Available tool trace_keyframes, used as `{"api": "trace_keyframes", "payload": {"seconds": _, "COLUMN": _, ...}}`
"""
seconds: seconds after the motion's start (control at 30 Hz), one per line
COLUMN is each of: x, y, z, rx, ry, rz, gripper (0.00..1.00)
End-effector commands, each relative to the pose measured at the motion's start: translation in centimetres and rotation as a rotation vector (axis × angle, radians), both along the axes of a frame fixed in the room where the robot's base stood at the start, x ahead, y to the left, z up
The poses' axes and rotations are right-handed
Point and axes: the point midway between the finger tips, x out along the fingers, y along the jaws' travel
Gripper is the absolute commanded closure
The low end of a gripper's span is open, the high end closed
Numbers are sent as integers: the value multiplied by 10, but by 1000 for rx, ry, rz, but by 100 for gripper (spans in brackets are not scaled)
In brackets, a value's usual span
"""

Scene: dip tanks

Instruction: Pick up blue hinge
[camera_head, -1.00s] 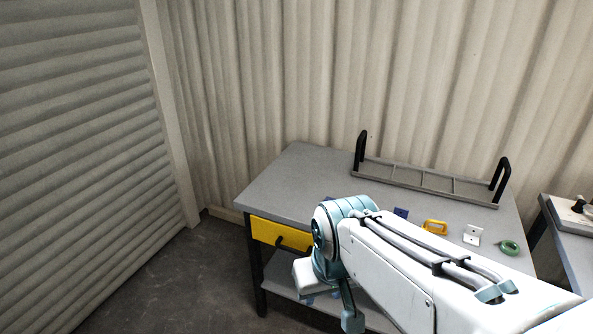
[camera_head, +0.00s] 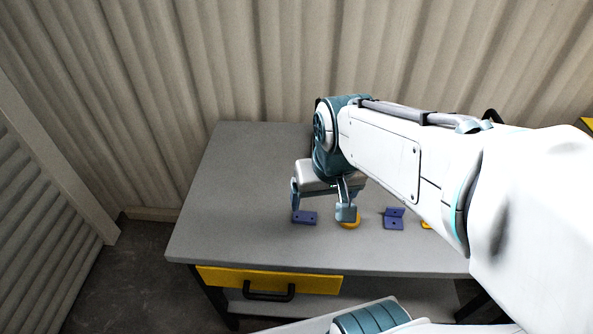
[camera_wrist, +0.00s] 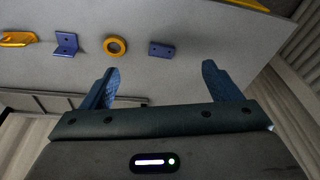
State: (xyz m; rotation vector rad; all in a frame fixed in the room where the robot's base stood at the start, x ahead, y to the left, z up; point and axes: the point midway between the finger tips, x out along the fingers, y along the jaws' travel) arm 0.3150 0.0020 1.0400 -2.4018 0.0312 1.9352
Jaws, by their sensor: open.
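A small dark-blue piece with two holes (camera_head: 304,217) lies flat near the front of the grey table; it also shows in the wrist view (camera_wrist: 161,49). A second blue piece, an L-shaped bracket (camera_head: 394,218), lies to its right and shows in the wrist view (camera_wrist: 66,44). The flat one looks more like the blue hinge, but I cannot be sure. My gripper (camera_head: 321,208) is open and empty, pointing down above the table. In the wrist view, the flat blue piece lies beyond the gap between the fingertips (camera_wrist: 163,76), apart from them.
A yellow ring (camera_wrist: 115,46) lies between the two blue pieces; my finger partly covers it in the head view (camera_head: 350,222). A yellow part (camera_wrist: 17,39) lies beyond the bracket. The left of the table (camera_head: 235,190) is clear.

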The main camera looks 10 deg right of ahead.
Motion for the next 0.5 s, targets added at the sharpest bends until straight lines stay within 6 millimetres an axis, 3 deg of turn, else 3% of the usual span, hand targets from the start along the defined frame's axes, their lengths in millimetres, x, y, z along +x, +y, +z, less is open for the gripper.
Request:
{"api": "trace_keyframes", "payload": {"seconds": 0.3, "x": 76, "y": -5, "z": -32, "rx": 40, "ry": 145, "rz": -201, "gripper": 16}}
{"api": "trace_keyframes", "payload": {"seconds": 0.5, "x": 107, "y": -7, "z": -57, "rx": 27, "ry": 199, "rz": -296, "gripper": 16}}
